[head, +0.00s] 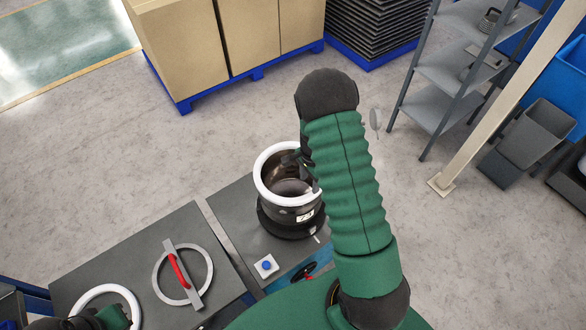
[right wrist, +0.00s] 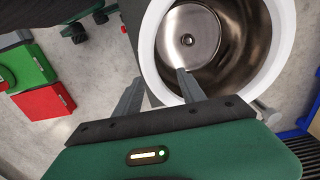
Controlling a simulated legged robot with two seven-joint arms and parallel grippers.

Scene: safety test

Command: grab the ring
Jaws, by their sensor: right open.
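A white ring (head: 262,180) sits on the top of a shiny metal pot (head: 289,216) on a dark grey table. The ring also shows in the right wrist view (right wrist: 283,60), around the pot's open mouth. My right gripper (head: 308,172) is at the ring's right side in the head view, partly hidden by my arm. In the right wrist view the gripper (right wrist: 158,80) is open. One finger overlaps the pot's mouth and the other is outside it; contact cannot be told. A second white ring (head: 132,297) lies at the lower left, partly hidden by my left arm.
A grey ring-shaped piece with a red handle (head: 178,270) lies on the left table (head: 120,252). A small box with a blue button (head: 266,265) is in front of the pot. Cardboard boxes (head: 190,50) and a grey shelf (head: 455,75) stand beyond open floor.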

